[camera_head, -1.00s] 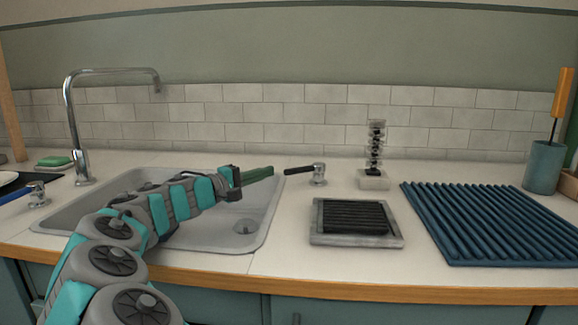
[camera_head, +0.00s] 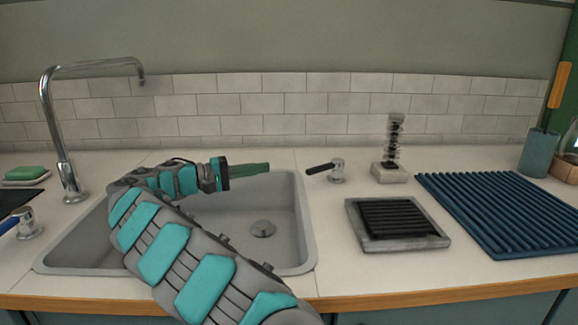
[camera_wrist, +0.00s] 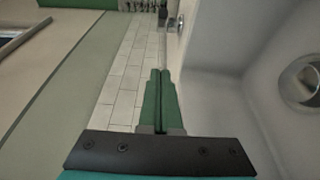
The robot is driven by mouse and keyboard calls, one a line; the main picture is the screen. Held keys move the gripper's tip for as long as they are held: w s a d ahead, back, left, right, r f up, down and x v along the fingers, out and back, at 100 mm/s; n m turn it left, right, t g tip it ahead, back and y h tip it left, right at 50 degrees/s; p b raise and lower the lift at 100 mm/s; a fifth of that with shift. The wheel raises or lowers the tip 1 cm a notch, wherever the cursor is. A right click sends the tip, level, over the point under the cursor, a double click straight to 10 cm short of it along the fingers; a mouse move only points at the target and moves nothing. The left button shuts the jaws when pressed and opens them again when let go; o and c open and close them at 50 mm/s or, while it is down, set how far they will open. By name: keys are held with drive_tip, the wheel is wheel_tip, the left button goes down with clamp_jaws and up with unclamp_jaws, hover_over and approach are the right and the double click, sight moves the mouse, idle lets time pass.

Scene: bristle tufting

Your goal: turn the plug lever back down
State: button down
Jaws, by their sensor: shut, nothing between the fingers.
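A short lever with a black handle (camera_head: 320,168) stands on a chrome base (camera_head: 338,171) on the counter, just right of the sink. Its handle points left toward the sink, close to level. My gripper (camera_head: 268,168) is over the back right part of the sink, its green fingers pointing right. The fingers are shut and empty. A small gap lies between their tips and the handle's end in the head view. In the wrist view the closed fingers (camera_wrist: 160,75) point toward a chrome fitting (camera_wrist: 173,24), probably the lever's base. The sink drain (camera_head: 263,229) also shows in the wrist view (camera_wrist: 302,85).
The sink (camera_head: 290,262) lies under my arm. A chrome tap (camera_head: 66,170) and a blue-handled lever (camera_head: 22,224) stand at left. Right of the black lever are a bristle stand (camera_head: 391,172), a grey framed block (camera_head: 400,244) and a ribbed blue mat (camera_head: 500,215). A tiled wall (camera_head: 240,105) stands behind.

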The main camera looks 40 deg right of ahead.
sight(324, 167)
drive_tip(key=shift+s+d+b, duration=1.1)
drive_tip(key=shift+s+d, duration=0.8)
drive_tip(key=shift+d, duration=0.15)
drive_tip(key=shift+s+d+b, duration=1.1)
drive_tip(key=shift+s+d, duration=0.75)
drive_tip(key=shift+d, duration=0.15)
